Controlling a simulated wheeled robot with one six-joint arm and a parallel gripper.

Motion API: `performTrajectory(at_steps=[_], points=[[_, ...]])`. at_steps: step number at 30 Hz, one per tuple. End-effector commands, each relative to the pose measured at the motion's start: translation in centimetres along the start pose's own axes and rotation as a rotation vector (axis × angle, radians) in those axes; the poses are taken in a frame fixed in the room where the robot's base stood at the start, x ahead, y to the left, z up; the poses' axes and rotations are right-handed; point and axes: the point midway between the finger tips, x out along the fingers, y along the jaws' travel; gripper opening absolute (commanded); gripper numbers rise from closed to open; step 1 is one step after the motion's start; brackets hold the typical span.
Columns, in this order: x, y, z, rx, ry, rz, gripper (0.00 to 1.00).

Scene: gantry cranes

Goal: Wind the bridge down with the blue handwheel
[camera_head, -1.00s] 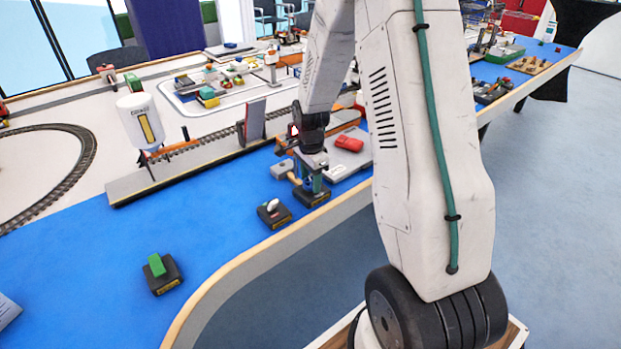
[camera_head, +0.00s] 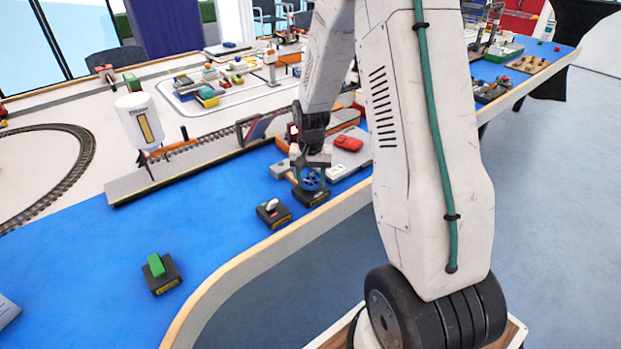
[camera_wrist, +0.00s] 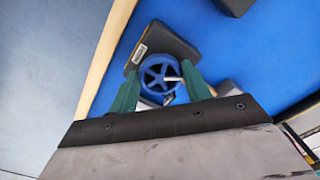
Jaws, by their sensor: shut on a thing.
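The blue handwheel (camera_wrist: 153,76) is a spoked wheel on a dark base (camera_wrist: 172,47) in the wrist view. It also shows in the head view (camera_head: 311,180), on its dark base (camera_head: 310,196) near the table's front edge. My gripper (camera_wrist: 160,79) has green fingers on both sides of the wheel and is shut on it. In the head view my gripper (camera_head: 311,172) points down over the wheel. The bridge (camera_head: 257,127) is probably the tilted grey panel beside the track, behind the gripper; it leans up from the track.
A dark box with a white knob (camera_head: 272,209) stands left of the wheel. A dark box with a green lever (camera_head: 159,270) is farther left. A grey plate with a red object (camera_head: 348,143) lies to the right. Blue tabletop between the boxes is clear.

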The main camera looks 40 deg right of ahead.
Motion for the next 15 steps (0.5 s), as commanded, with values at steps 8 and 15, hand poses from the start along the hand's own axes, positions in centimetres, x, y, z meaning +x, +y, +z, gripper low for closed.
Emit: performTrajectory(at_steps=[8,15], points=[[-0.09,0.09,-0.1,-0.26,0.003,-0.001,0.25],[-0.1,0.18,-0.14,-0.488,0.003,0.0,0.25]])
